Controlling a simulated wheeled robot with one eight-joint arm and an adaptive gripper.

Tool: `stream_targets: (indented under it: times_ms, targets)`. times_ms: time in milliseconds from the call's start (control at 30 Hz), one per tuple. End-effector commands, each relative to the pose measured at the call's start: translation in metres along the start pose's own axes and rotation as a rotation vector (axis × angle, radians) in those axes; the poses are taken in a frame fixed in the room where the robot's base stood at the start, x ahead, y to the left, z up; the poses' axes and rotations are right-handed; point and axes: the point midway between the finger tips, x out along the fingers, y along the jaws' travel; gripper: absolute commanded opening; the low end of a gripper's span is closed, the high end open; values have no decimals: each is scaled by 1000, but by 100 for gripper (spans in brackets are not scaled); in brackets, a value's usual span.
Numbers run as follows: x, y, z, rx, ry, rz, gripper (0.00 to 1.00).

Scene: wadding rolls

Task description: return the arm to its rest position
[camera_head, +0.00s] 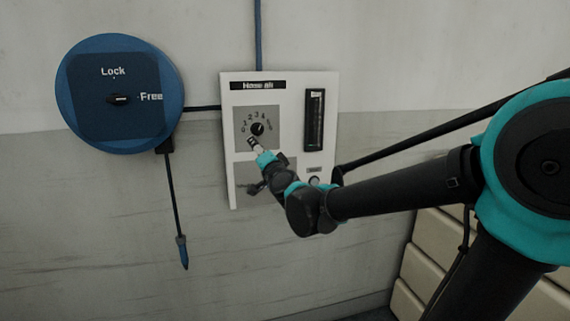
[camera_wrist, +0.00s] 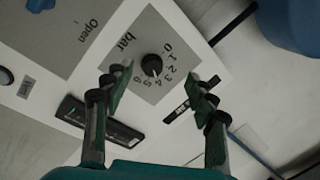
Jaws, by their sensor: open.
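My arm reaches in from the right in the head view. My gripper (camera_wrist: 162,98) is open in the wrist view, with its two green-padded fingers apart and nothing between them. It faces a white wall panel (camera_head: 328,85). The panel's black dial knob (camera_wrist: 152,65), on a grey plate numbered from 0 upward, lies just beyond the fingertips. The knob also shows in the head view (camera_head: 258,128), just above my gripper. I cannot tell how far the fingertips are from the panel. My wrist hides part of the panel's lower half.
A round blue reel (camera_head: 120,125) marked Lock and Free is on the wall at left, with a hanging hose (camera_head: 175,210). A blue pipe (camera_head: 258,35) runs up from the panel. Cream drawers (camera_head: 435,240) stand at the lower right. The wall below the panel is bare.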

Motion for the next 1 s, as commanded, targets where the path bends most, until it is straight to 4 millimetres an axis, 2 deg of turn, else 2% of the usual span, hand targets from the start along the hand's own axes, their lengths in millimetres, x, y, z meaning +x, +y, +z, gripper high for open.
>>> stream_targets:
  times_ms: [33,167,200,267,400,467,600,700,800,900,1000]
  targets:
    - [-13,21,2,-72,-56,17,57]
    - [-53,82,21,-265,-245,100,57]
    - [-69,105,26,-319,-304,139,57]
    - [-93,138,33,-390,-387,203,57]
    - [-156,211,42,-514,-560,371,57]
    - [-185,240,43,-552,-628,450,57]
    - [-259,299,42,-611,-774,644,57]
    - [-306,329,39,-628,-858,769,57]
    - [-343,347,37,-633,-918,865,57]
    - [-365,357,35,-632,-953,923,57]
    - [-375,360,35,-631,-968,947,57]
